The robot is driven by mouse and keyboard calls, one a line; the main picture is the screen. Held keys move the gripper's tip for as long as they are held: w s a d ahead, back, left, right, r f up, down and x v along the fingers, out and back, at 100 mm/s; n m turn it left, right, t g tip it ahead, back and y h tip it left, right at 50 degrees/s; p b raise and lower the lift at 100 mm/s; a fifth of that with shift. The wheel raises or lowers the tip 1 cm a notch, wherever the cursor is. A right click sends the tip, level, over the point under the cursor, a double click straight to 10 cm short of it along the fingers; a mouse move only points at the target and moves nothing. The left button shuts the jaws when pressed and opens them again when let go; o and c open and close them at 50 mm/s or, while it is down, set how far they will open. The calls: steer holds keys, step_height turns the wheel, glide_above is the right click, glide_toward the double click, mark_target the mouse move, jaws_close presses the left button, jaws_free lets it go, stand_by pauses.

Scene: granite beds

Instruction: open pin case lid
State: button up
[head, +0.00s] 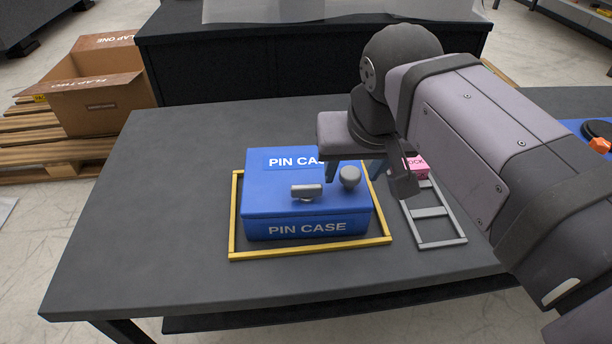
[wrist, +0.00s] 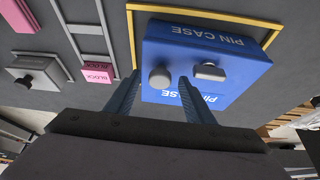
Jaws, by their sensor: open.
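The blue pin case (head: 270,208) sits on the dark table inside a yellow frame, with its lid shut. A grey bar-shaped handle (head: 306,191) and a round grey knob (head: 350,177) stand out from it. In the wrist view the case (wrist: 205,50) shows upside down, with the knob (wrist: 160,76) and the handle (wrist: 209,71). My gripper (head: 353,170) is above the case's right rear part, and my arm hides part of the lid lettering. In the wrist view my gripper (wrist: 158,90) is open, its fingers spread with the knob showing between them, apparently empty.
The yellow frame (head: 233,215) surrounds the case. Right of it lie a grey ladder-like rack (head: 432,212) and a pink block (head: 417,168), partly hidden by my arm. The table's left side is clear. An open cardboard box (head: 105,105) stands on pallets beyond the table.

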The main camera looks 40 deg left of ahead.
steer(key=c, duration=0.9)
steer(key=shift+r, duration=0.15)
steer(key=shift+w+a+r+p, duration=0.25)
steer(key=shift+r+p, duration=0.35)
steer(key=shift+p, duration=0.6)
steer(key=shift+w+a+r+p, duration=0.25)
steer(key=shift+r+p, duration=0.3)
steer(key=shift+p, duration=0.6)
steer(key=shift+r, duration=0.1)
steer(key=shift+w+a+r+p, duration=0.2)
steer(key=shift+r+p, duration=0.2)
steer(key=shift+p, duration=0.55)
steer(key=shift+o, duration=0.2)
steer(key=shift+w+a+r+g+p, duration=0.35)
steer(key=shift+r+p, duration=0.2)
steer(key=shift+p, duration=0.85)
steer(key=shift+w+r+p, duration=0.1)
steer(key=shift+p, duration=0.2)
